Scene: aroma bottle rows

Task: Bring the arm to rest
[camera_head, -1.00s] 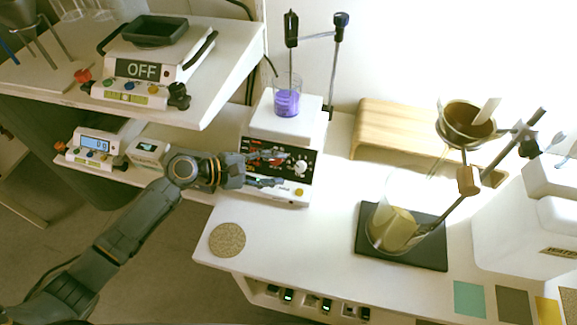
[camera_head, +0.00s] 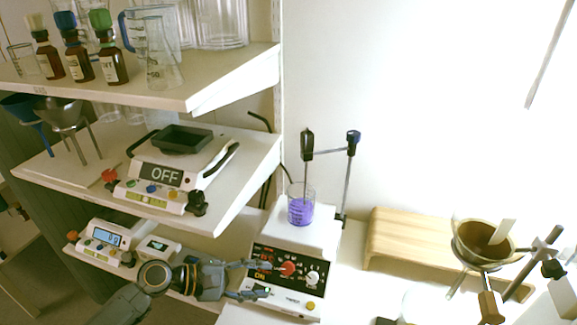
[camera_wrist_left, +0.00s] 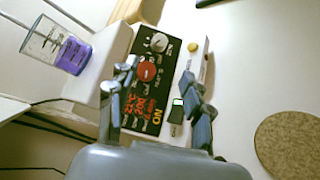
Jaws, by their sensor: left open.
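My left gripper (camera_head: 250,279) is open and empty in front of the stirrer hotplate's dark control panel (camera_head: 284,270). In the left wrist view its two fingers (camera_wrist_left: 158,110) stand apart on either side of the panel (camera_wrist_left: 150,85), with nothing between them in its grasp; I cannot tell whether a fingertip touches the panel. The panel has a red knob and a lit red display reading ON. A beaker of purple liquid (camera_head: 300,212) stands on the hotplate, with a stirring rod from above in it. My right gripper is out of view.
Shelves at left hold brown dropper bottles (camera_head: 78,64), glassware and a balance reading OFF (camera_head: 160,175). A lower balance (camera_head: 105,240) sits left of my gripper. A wooden stand (camera_head: 400,238) and a funnel (camera_head: 480,240) are at right. A round cork mat (camera_wrist_left: 288,145) lies on the bench.

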